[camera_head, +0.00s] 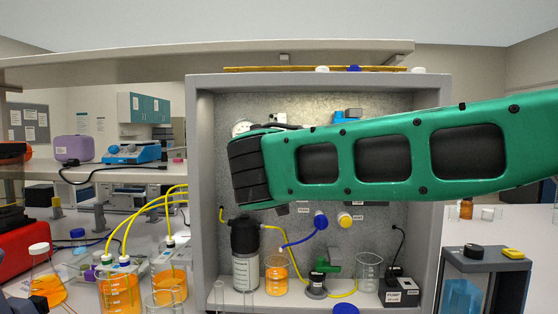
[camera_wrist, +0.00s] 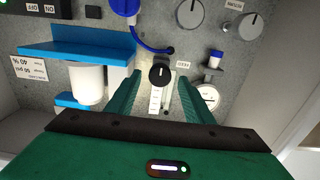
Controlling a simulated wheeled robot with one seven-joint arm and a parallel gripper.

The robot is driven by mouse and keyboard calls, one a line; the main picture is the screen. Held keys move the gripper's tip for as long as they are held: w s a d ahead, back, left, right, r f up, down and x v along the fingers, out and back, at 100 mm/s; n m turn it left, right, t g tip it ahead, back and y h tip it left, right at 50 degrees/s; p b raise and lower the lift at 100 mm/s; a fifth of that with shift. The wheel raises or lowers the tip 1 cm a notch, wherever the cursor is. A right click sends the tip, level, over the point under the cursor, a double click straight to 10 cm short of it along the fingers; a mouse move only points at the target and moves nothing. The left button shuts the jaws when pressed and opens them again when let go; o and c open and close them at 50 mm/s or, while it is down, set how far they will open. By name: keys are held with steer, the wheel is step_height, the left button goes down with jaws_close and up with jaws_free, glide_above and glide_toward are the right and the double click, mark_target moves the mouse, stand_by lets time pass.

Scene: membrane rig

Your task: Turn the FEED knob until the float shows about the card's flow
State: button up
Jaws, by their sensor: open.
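The black FEED knob (camera_wrist: 160,75) has a pale pointer line and shows in the wrist view beside an upside-down label (camera_wrist: 183,65) that seems to read FEED. A white flow scale (camera_wrist: 156,101) runs below it; I cannot make out the float. My gripper (camera_wrist: 160,88) is open, one green finger on each side of the knob and scale; contact with the knob cannot be told. The white card (camera_wrist: 29,74) is upside down at the left, with figures like 40 % and 50 psi. In the head view my arm hides the knob and scale.
Two grey knobs, one nearer (camera_wrist: 190,14) and one farther (camera_wrist: 249,23), sit on the panel. A blue bracket (camera_wrist: 78,48) is left of my fingers, and a blue fitting with a hose (camera_wrist: 126,6) is above. Beakers and a pump (camera_head: 398,290) stand in the rig's base.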

steer(key=shift+w+d, duration=0.1)
steer(key=shift+w, duration=1)
steer(key=c, duration=1)
